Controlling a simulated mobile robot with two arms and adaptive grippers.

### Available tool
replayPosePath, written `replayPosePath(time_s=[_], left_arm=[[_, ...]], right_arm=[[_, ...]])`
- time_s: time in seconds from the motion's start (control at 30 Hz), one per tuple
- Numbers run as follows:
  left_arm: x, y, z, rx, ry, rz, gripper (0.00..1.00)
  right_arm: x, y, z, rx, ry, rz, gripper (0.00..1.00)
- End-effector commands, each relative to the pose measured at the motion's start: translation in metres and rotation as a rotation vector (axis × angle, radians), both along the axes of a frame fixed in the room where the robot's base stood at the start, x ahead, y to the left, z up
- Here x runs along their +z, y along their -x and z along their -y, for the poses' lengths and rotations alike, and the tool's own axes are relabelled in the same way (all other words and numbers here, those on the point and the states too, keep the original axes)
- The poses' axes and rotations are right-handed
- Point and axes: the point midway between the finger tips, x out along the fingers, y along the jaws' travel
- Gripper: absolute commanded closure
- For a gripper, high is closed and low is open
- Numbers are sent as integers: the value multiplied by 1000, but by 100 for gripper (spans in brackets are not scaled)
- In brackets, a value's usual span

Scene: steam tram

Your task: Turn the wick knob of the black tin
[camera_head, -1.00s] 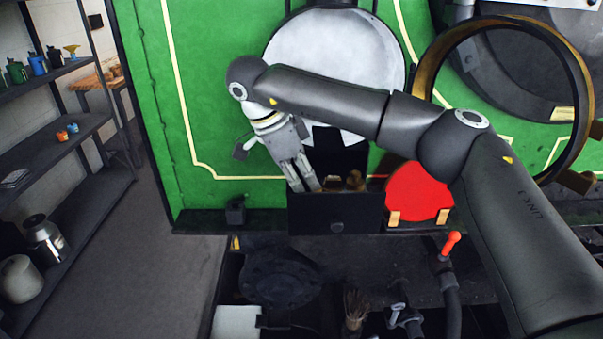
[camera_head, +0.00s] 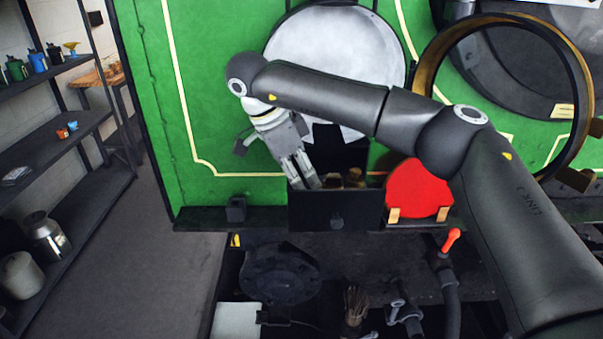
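An open black box (camera_head: 312,212) with a round dark knob (camera_head: 336,221) on its front stands on the ledge below the round white plate. Brass-coloured pieces (camera_head: 354,178) show inside it. A smaller black piece (camera_head: 237,209) sits on the ledge to the left. I cannot tell for certain which of these is the black tin, and no wick knob is clearly recognisable. My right gripper (camera_head: 308,182) points down at the left end of the box, its fingertips at or behind the front wall. Its finger gap is unclear. My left gripper is out of view.
My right arm crosses in front of the green panel (camera_head: 225,110). A brass-rimmed ring (camera_head: 432,62), a red disc (camera_head: 415,190) and a red-handled lever (camera_head: 451,240) are to the right. Shelves (camera_head: 70,137) with cans stand at the left. The floor (camera_head: 140,265) between is clear.

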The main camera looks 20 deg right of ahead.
Motion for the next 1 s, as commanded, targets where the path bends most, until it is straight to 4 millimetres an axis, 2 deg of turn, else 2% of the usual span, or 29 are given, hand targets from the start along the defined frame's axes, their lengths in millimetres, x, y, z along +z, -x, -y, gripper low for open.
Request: replayPosePath(time_s=[0.17,0.57,0.8,1.0], left_arm=[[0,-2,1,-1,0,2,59],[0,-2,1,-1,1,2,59],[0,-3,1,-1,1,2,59],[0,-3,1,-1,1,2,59]], right_arm=[[19,0,-8,1,1,5,69],[93,0,-38,-1,3,7,69],[110,0,-45,0,1,2,69],[112,0,-46,-1,0,1,69]])
